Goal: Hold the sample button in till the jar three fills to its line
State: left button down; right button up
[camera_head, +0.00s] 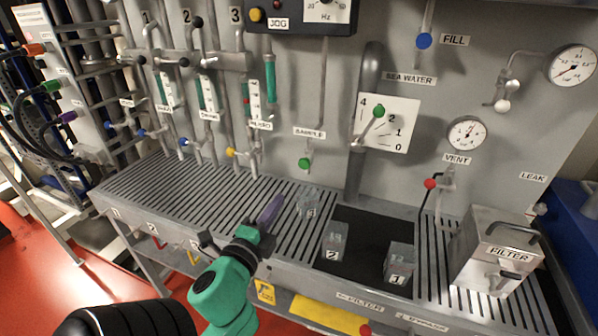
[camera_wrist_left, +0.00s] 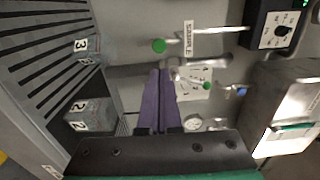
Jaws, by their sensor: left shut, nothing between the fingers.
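The green sample button (camera_head: 305,163) sits on the wall pipe below the SAMPLE label (camera_head: 309,133). It also shows in the left wrist view (camera_wrist_left: 159,46). Jar three (camera_head: 309,203) is a clear jar marked 3, standing on the slatted grate below the button; it shows in the left wrist view (camera_wrist_left: 88,47) too. I cannot make out its line or any liquid in it. My left gripper (camera_head: 271,208), with purple fingers, is shut and empty, left of jar three and below the button, apart from both. Its fingers also show in the left wrist view (camera_wrist_left: 158,88). My right gripper is not in view.
Jar two (camera_head: 333,242) and jar one (camera_head: 398,265) stand at the dark sink opening (camera_head: 365,228), right of jar three. A FILTER box (camera_head: 497,250) stands at the right. The slatted grate (camera_head: 190,195) at the left is clear.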

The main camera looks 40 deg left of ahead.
pick_arm(q)
jog(key=shift+w, duration=0.1)
jog(key=p, duration=0.5)
send_near(303, 162)
jog(key=x, duration=0.6)
jog(key=shift+w+f, duration=0.15)
jog(key=shift+f, duration=0.15)
jog(key=shift+w+a+f, duration=0.1)
jog(key=shift+w+f, duration=0.05)
jog(key=shift+w, duration=0.2)
jog(key=shift+w+a, duration=0.25)
jog(key=shift+w, duration=0.4)
jog(key=shift+r, duration=0.4)
dwell(1.6)
